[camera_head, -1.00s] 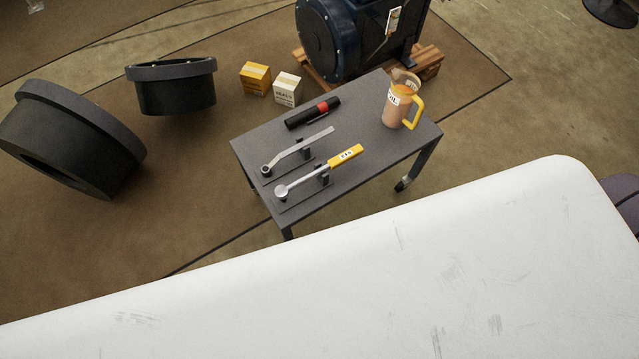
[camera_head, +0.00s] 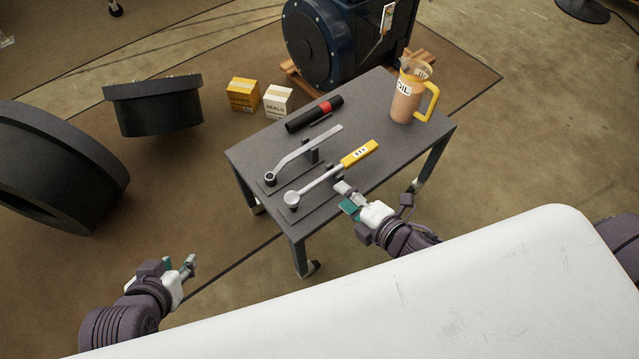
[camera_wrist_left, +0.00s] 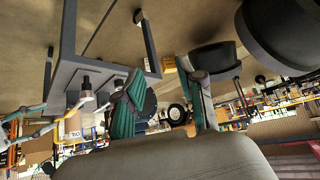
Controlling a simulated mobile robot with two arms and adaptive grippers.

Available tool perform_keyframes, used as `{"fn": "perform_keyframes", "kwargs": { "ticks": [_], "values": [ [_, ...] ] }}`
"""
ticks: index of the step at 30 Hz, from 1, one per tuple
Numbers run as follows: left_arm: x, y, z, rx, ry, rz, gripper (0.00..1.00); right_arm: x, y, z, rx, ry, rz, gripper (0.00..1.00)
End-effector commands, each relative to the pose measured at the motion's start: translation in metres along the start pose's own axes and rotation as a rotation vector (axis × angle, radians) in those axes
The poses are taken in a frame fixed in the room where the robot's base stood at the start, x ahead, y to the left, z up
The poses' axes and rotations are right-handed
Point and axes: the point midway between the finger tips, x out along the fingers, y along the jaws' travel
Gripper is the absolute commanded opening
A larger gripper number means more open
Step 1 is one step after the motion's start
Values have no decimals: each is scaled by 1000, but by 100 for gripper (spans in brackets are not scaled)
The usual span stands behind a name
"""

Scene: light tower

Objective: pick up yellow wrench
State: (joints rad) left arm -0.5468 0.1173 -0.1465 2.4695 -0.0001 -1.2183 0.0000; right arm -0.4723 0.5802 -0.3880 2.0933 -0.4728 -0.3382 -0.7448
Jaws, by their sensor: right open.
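The yellow-handled wrench (camera_head: 328,180) rests on a raised stand on the dark grey table (camera_head: 395,150), its round silver head toward the near left corner. My right gripper (camera_head: 347,193) is open at the table's near edge, just in front of the wrench's yellow handle, with no visible grip on it. My left gripper (camera_head: 180,266) is open and empty, low and left of the table over the floor. In the left wrist view its two fingers (camera_wrist_left: 168,100) stand apart with nothing between them. The table (camera_wrist_left: 112,68) appears upside down there.
A grey wrench (camera_head: 300,156) lies behind the yellow one on its stand. Two small boxes (camera_head: 243,94), black rings (camera_head: 155,108) and a dark blue motor (camera_head: 345,45) are beyond.

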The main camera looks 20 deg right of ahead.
Motion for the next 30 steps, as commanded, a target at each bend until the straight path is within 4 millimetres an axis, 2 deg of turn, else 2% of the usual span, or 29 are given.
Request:
{"fn": "perform_keyframes", "kwargs": {
  "ticks": [3, 11, 16, 22, 25, 30],
  "values": [
    [4, 2, -16, 2, 88, 5, 39, 18, -1, 0, 1, -1, 1, 46],
    [6, 4, -34, 3, 178, 10, 39, 32, -1, 0, 2, 0, 0, 46],
    [5, 9, -64, 5, 335, 19, 39, 50, -2, -3, 2, -1, 1, 46],
    [-4, 14, -98, 6, 524, 31, 39, 71, -2, -4, 1, -1, 0, 46],
    [-8, 15, -107, 6, 576, 34, 39, 77, -2, -4, 3, -1, -1, 46],
    [-10, 16, -111, 6, 598, 35, 39, 79, -2, -4, 3, 0, -2, 46]
  ]
}}
